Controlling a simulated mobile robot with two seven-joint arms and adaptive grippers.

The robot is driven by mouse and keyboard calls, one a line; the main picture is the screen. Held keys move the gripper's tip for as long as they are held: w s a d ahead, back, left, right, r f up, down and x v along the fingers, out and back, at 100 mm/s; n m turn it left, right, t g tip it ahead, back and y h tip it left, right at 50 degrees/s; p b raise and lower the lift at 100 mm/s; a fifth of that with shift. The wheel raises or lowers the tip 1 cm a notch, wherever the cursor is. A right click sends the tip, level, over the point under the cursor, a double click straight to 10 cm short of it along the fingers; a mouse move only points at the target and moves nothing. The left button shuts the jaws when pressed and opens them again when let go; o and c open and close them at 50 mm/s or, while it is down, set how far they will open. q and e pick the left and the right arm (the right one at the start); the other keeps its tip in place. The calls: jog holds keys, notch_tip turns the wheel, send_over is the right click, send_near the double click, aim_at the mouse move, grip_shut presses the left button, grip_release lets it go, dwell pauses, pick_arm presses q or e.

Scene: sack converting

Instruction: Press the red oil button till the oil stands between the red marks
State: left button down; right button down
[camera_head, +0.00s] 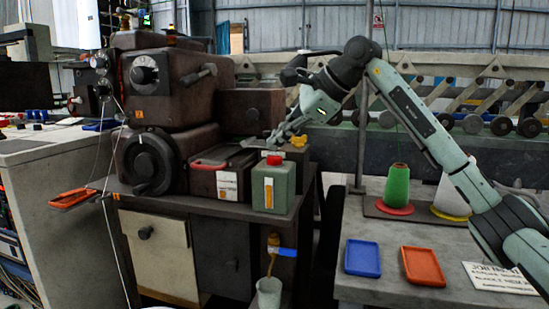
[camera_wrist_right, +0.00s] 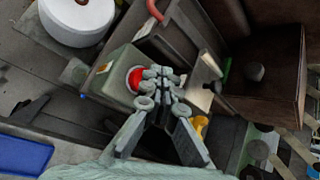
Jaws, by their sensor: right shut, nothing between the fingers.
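The green oil box (camera_head: 273,190) stands at the front right of the machine's bench. Its red oil button (camera_head: 274,159) is on top; it also shows in the right wrist view (camera_wrist_right: 134,78). A pale upright gauge with an orange-yellow strip (camera_head: 268,193) is on the front face; the red marks and oil level are too small to read. My right gripper (camera_head: 272,142) is shut and empty, its tips just above the button. In the wrist view its fingertips (camera_wrist_right: 162,82) lie beside the button's right edge; I cannot tell whether they touch. My left gripper is not in view.
A dark box with a red handle (camera_head: 210,164) stands left of the oil box. A yellow knob (camera_head: 299,141) is behind it. Below hangs a spout over a grey cup (camera_head: 269,291). The right table holds a blue tray (camera_head: 362,258), an orange tray (camera_head: 422,266) and a green cone (camera_head: 397,186).

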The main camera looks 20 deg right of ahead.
aim_at(278, 158)
jog(key=shift+f, duration=0.1)
dwell(0.7)
jog(key=shift+f, duration=0.35)
jog(key=shift+f+b, duration=0.65)
jog(key=shift+f, duration=0.35)
dwell(1.0)
jog(key=shift+r, duration=0.15)
jog(key=shift+r+p, duration=1.15)
notch_tip(278, 158, up, 5)
jog(key=p, duration=0.4)
jog(key=shift+r, duration=0.15)
